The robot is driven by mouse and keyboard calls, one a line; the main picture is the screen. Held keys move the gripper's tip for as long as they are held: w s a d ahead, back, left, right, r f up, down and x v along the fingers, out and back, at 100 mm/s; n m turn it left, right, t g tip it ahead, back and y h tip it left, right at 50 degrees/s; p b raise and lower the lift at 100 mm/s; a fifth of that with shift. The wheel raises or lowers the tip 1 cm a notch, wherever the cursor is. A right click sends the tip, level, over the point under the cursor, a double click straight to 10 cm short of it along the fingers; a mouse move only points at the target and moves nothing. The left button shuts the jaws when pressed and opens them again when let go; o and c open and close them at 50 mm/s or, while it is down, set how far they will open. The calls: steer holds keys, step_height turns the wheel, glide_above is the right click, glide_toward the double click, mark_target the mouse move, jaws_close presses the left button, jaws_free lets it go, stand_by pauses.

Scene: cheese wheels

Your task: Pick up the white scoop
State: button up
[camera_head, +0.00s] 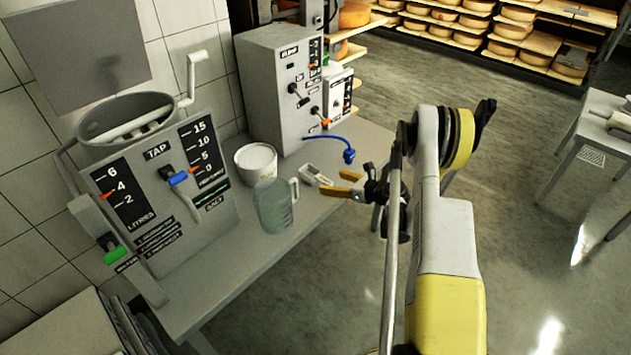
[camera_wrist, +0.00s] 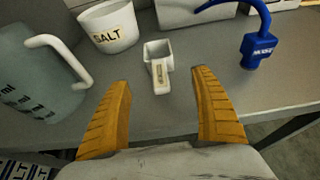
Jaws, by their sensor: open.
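The white scoop (camera_head: 316,175) lies on the grey table (camera_head: 235,270), near its right-hand edge. In the wrist view the scoop (camera_wrist: 153,55) has a square bowl, with a short labelled handle pointing towards me. My gripper (camera_head: 345,184) is open beside the scoop in the head view. In the wrist view its two orange fingers (camera_wrist: 160,85) are spread wide, with the scoop ahead of and between their tips. The fingers do not appear to touch it, and nothing is between them.
A white salt tub (camera_wrist: 108,27) and a clear jug (camera_head: 273,205) stand left of the scoop. A blue hose nozzle (camera_wrist: 257,47) is to its right in the wrist view. Grey machines (camera_head: 160,190) stand along the wall.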

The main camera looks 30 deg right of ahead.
mark_target(315, 177)
steer(key=x, duration=0.3)
steer(key=shift+b, duration=0.3)
steer(key=b+x, duration=0.3)
steer(key=x, duration=0.3)
steer(key=shift+w+a, duration=0.1)
steer(key=shift+a, duration=0.05)
steer(key=shift+r, duration=0.15)
steer(key=c, duration=1.3)
